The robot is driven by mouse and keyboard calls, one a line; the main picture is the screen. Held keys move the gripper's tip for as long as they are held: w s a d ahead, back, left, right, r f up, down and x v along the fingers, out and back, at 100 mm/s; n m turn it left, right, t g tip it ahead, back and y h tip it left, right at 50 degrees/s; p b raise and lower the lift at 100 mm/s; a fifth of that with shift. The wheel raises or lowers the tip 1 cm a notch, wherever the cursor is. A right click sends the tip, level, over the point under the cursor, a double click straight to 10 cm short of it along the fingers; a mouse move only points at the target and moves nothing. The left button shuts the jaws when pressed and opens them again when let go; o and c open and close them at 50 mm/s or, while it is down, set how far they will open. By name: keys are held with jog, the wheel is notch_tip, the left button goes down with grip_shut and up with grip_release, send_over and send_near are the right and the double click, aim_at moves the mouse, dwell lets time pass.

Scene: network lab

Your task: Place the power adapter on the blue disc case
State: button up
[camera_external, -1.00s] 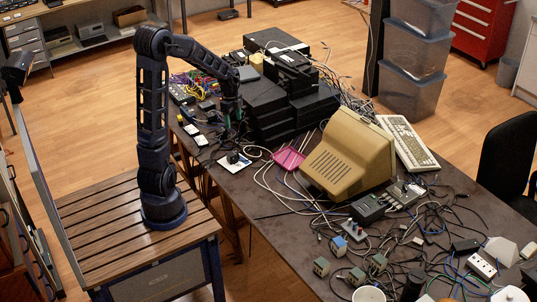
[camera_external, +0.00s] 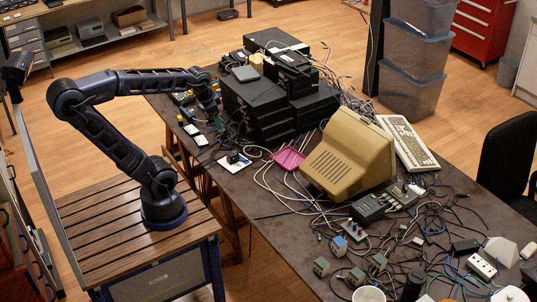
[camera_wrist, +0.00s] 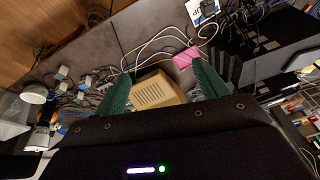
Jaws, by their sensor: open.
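A flat white case with dark lettering (camera_external: 236,166) lies near the left edge of the table, left of the pink tray. It could be the disc case, but little blue shows on it. A small black block (camera_external: 233,157), likely the power adapter, appears to rest on it. The case also shows at the top of the wrist view (camera_wrist: 200,13), cut by the frame edge, with dark shapes beside it. My gripper (camera_external: 218,122) is above the table's left side, beyond the case. Its green fingers (camera_wrist: 164,88) are open and apart, with nothing held between them.
Stacked black boxes (camera_external: 268,105) stand close to the right of my gripper. A beige monitor (camera_external: 345,155), a pink tray (camera_external: 288,158) and a keyboard (camera_external: 408,143) occupy the middle. Loose cables and small devices clutter the front. A dark bare strip (camera_external: 262,205) runs along the left edge.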

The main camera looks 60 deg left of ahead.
jog(key=s, duration=0.1)
jog(key=s+d+n, duration=0.1)
jog(key=s, duration=0.1)
jog(key=s+r+n+t, duration=0.1)
jog(key=shift+s+d, duration=0.25)
